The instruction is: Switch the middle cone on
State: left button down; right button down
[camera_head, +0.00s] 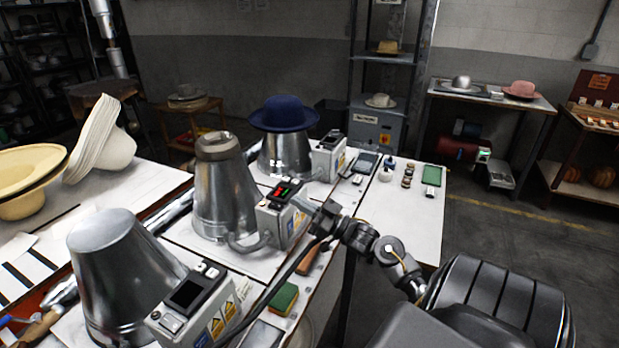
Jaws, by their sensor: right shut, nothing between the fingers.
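The middle cone (222,195) is a shiny metal cone with a dull grey ring on its flat top. A hose joins its base to a grey control box (268,226) on its right. The box top has a small panel with red and green lit parts. My right gripper (306,205) is shut and empty, with its tip at the upper right edge of this box. I cannot tell whether it touches the box. My left gripper is not in view.
A front cone (115,275) stands beside a box with a dark screen (187,293). A rear cone (285,157) bears a blue hat (283,113). A green and yellow sponge (284,299) lies near the table edge. Cream hats (100,145) stand at left.

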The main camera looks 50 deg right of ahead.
aim_at(276, 206)
jog(key=p+x, duration=0.1)
jog(key=x, duration=0.4)
jog(key=shift+w, duration=0.15)
notch_tip(276, 206, down, 4)
jog(key=shift+f+p, duration=0.1)
jog(key=shift+p, duration=0.3)
jog(key=shift+s, duration=0.2)
